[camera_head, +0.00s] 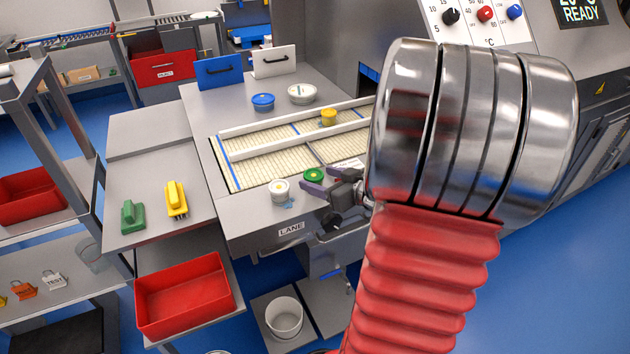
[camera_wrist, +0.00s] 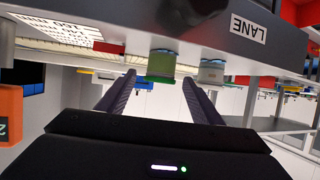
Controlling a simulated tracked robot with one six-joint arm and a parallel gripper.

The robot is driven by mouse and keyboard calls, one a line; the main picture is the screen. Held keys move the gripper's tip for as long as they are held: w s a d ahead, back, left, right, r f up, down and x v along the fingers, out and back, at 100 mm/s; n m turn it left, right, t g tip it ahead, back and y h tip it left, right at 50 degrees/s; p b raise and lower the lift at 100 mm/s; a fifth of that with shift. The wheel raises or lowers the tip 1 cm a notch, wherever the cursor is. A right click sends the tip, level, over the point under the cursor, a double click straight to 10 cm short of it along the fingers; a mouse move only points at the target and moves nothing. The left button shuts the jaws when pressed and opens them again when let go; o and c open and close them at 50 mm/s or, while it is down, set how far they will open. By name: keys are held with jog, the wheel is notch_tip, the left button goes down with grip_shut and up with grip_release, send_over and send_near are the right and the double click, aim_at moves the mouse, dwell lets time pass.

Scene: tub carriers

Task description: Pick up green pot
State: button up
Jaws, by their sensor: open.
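The green pot (camera_head: 313,175) stands near the front edge of the lane table, with a white pot (camera_head: 280,189) to its left. My gripper (camera_head: 326,183) is open and empty, its dark fingers close by the green pot from the right. In the wrist view, which is upside down, the green pot (camera_wrist: 161,66) shows between and beyond the tips of my open fingers (camera_wrist: 159,80). The white pot (camera_wrist: 211,72) is just outside the right finger there. I cannot tell whether a finger touches the green pot.
A yellow pot (camera_head: 328,117) stands on the lane belt (camera_head: 252,167); a blue pot (camera_head: 263,102) and another white pot (camera_head: 302,94) stand behind. A green block (camera_head: 132,217) and a yellow block (camera_head: 176,199) stand on the left side table. A red bin (camera_head: 184,296) sits below.

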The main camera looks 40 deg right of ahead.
aim_at(318, 178)
jog(key=shift+x, duration=0.8)
jog(key=shift+c, duration=0.3)
jog(key=c, duration=1)
jog(key=shift+r, duration=5.05)
